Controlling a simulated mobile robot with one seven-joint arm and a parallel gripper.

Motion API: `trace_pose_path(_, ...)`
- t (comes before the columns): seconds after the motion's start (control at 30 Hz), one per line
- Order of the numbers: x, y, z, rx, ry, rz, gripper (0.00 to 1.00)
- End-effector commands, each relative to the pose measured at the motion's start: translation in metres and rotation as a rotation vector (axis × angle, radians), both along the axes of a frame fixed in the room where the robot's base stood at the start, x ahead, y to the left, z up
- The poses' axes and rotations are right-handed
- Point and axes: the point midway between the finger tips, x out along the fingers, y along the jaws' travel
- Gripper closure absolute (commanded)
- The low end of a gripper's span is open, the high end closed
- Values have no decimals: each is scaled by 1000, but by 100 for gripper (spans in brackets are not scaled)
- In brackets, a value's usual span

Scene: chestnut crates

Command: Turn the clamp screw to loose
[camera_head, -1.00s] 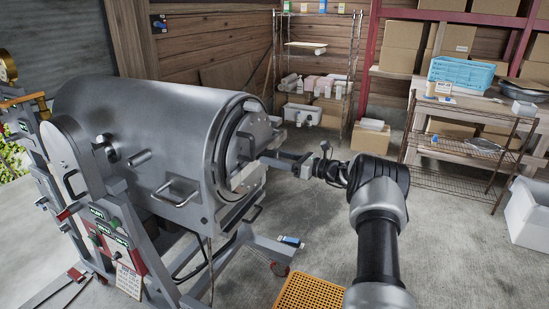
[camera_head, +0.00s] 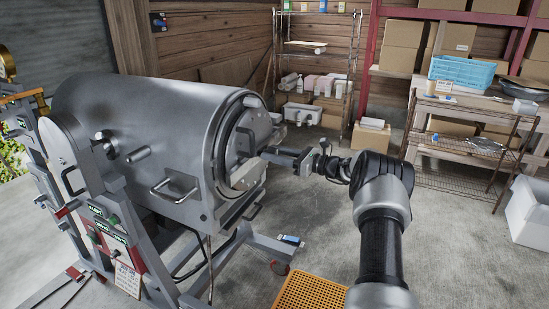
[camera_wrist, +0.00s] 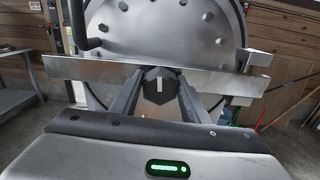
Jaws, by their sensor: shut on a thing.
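The clamp screw (camera_wrist: 159,84) shows in the wrist view as a dark knob with a pale upright mark, in front of a metal crossbar (camera_wrist: 215,78). My gripper (camera_wrist: 158,92) has one finger on each side of the knob and is shut on it. In the head view my gripper (camera_head: 268,152) reaches left to the round door (camera_head: 240,150) at the front end of the big steel drum (camera_head: 145,125). The knob itself is hidden or too small to tell there.
A curved dark handle (camera_wrist: 78,22) stands out from the door at upper left in the wrist view. An orange perforated crate (camera_head: 310,291) is on the floor below my arm. A wire rack (camera_head: 455,165) stands at the right. Open concrete floor lies behind my arm.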

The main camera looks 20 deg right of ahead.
Motion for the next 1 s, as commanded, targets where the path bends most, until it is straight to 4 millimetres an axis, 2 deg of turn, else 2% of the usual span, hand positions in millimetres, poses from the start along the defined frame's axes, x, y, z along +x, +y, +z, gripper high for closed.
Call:
trace_pose_path(0.1,0,0,-6,-61,-62,0,81)
trace_pose_path(1.0,-1,1,-7,-666,-660,-1,81)
